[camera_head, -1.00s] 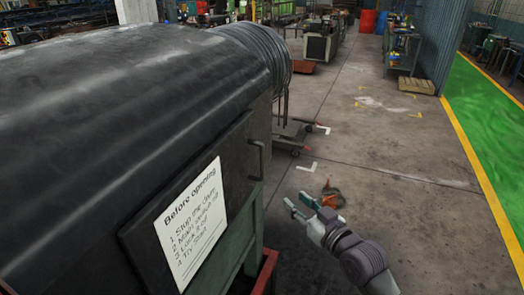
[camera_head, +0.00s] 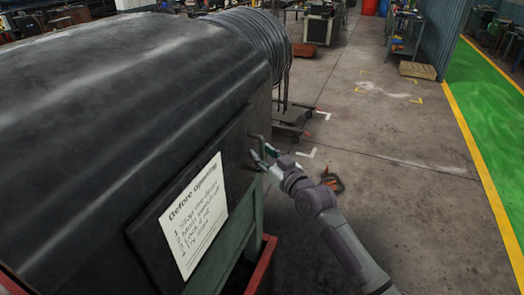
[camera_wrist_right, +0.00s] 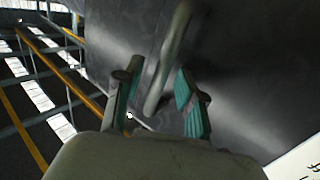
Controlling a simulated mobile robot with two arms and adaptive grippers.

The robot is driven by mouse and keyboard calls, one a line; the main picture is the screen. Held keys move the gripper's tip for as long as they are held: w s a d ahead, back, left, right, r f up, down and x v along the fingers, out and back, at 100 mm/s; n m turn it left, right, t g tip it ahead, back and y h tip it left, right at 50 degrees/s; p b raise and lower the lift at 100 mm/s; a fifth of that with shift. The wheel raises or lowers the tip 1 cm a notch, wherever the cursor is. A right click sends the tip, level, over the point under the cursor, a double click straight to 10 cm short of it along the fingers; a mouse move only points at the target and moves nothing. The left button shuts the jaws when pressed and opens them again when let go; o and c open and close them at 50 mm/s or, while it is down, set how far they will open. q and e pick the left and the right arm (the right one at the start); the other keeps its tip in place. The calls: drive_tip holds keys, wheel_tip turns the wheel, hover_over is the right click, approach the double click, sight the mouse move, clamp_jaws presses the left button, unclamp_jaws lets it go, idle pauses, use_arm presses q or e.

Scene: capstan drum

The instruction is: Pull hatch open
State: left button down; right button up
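The hatch (camera_head: 238,150) is a dark flat panel on the side of the big black drum. It looks closed. It carries a white sign headed "Before opening". A thin bar handle (camera_head: 257,138) stands at its far right edge. My right gripper (camera_head: 264,156) is at this handle, with its arm coming from the lower right. In the right wrist view, the handle (camera_wrist_right: 168,62) runs between the two teal-padded fingers of the open gripper (camera_wrist_right: 155,85). A gap shows on both sides, so the fingers are not closed on it. My left gripper is not in view.
The black drum (camera_head: 110,95) fills the left, with a ribbed end. A red-edged frame (camera_head: 262,265) stands below the hatch. An orange and dark item (camera_head: 332,181) lies on the floor behind my right arm. The concrete floor to the right is mostly clear.

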drive_tip(key=shift+w+a, duration=0.2)
drive_tip(key=shift+w, duration=0.1)
drive_tip(key=shift+c, duration=0.2)
clamp_jaws()
